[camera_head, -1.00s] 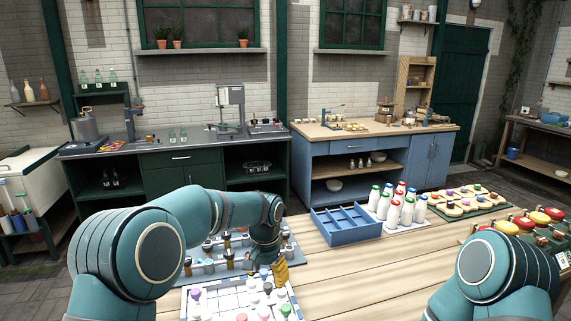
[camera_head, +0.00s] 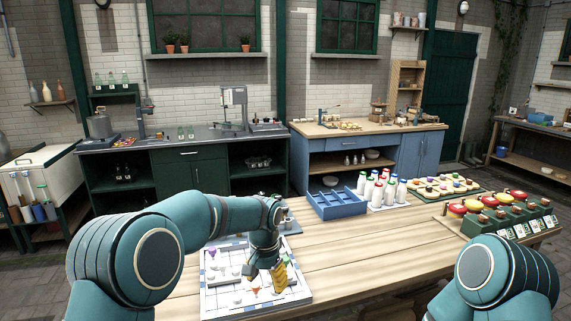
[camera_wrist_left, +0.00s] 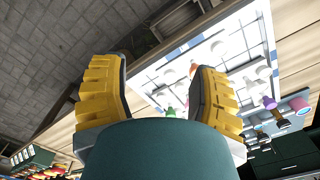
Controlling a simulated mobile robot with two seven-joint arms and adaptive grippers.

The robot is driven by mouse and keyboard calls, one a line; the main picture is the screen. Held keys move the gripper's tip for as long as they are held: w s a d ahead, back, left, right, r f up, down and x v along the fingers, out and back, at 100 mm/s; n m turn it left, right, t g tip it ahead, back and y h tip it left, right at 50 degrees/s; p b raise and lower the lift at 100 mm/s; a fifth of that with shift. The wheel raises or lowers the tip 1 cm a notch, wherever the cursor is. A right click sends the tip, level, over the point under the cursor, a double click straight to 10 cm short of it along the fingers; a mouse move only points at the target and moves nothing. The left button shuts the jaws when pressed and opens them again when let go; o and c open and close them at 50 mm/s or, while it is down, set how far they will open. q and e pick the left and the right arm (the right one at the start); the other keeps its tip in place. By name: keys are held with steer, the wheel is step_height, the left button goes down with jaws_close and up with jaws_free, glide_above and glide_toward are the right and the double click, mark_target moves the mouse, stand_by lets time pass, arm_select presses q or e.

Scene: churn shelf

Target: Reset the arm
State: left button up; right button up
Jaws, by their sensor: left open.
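My left gripper (camera_head: 266,277) has yellow fingers and hangs over the right part of a white tray (camera_head: 215,301) with small bottles and stoppers on it. In the left wrist view the two yellow fingers of my left gripper (camera_wrist_left: 156,95) stand well apart with nothing between them. Past the fingers, the white tray (camera_wrist_left: 163,72) shows with bottles and coloured stoppers on it. My right arm shows at the lower right of the head view, but its gripper is out of frame.
A blue divided crate (camera_head: 337,204) stands on the wooden table (camera_head: 370,245). White bottles (camera_head: 381,190) with coloured caps stand beside it. A green board of round items (camera_head: 440,188) and a rack with red and yellow tops (camera_head: 505,213) are at the right. The table's middle is clear.

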arm_select(q)
steer(key=s+a+f+n+h, duration=0.15)
steer(key=s+f, duration=0.25)
steer(key=f, duration=0.8)
steer(key=s+a+f+n, duration=0.1)
steer(key=s+f+n, duration=0.1)
steer(key=s+f, duration=0.2)
steer(key=s+a+f+n+t+h, duration=0.1)
steer(key=s+f, duration=0.3)
steer(key=s, duration=0.7)
steer(key=s+a+f+n+t+h, duration=0.1)
steer(key=s+f+n, duration=0.2)
steer(key=s, duration=0.4)
steer(key=shift+s+a+f, duration=0.35)
steer(key=shift+a+f, duration=0.05)
steer(key=shift+f, duration=0.25)
